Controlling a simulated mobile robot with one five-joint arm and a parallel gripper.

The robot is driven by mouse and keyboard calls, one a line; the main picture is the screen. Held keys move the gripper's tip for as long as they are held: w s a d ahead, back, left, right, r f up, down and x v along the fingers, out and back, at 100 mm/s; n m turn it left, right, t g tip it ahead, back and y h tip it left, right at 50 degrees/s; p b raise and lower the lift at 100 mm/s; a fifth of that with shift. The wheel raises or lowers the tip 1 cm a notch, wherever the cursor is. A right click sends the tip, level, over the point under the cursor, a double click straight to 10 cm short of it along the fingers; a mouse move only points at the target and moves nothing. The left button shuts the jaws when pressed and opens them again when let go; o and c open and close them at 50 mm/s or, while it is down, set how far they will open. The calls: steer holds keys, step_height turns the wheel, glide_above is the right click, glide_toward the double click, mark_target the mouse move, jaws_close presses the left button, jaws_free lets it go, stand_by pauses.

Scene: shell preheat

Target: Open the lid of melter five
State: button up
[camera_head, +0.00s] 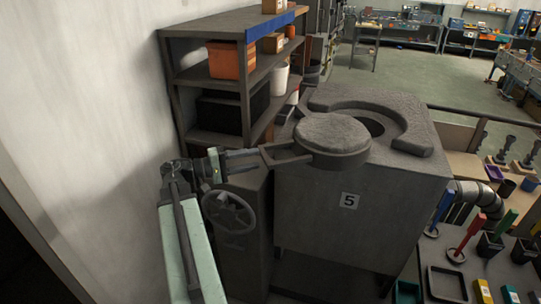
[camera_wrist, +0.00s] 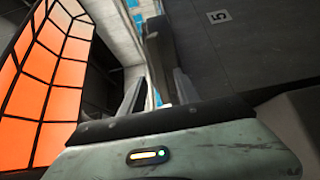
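Melter five (camera_head: 345,225) is a grey box with a "5" label on its front; the label also shows in the wrist view (camera_wrist: 219,17). Its round grey lid (camera_head: 333,135) sits toward the front left of the top, off-centre from the raised curved rim (camera_head: 415,140). A dark part of the opening (camera_head: 374,126) shows behind the lid. The lid's handle (camera_head: 286,153) points left. My gripper (camera_head: 258,158) is at the handle's left end, its fingers apart. In the wrist view, my gripper (camera_wrist: 157,92) shows a gap between its fingers; whether they touch the handle is unclear.
A handwheel (camera_head: 229,212) is below my gripper. A shelf (camera_head: 215,85) with an orange bin (camera_head: 230,60) stands behind it, and a white wall (camera_head: 80,110) is at left. A bench with coloured tools (camera_head: 470,235) lies right of the melter.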

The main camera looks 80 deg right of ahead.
mark_target(267, 156)
steer(key=x, duration=0.8)
steer(key=shift+w, duration=0.15)
jaws_close()
stand_by(1.1)
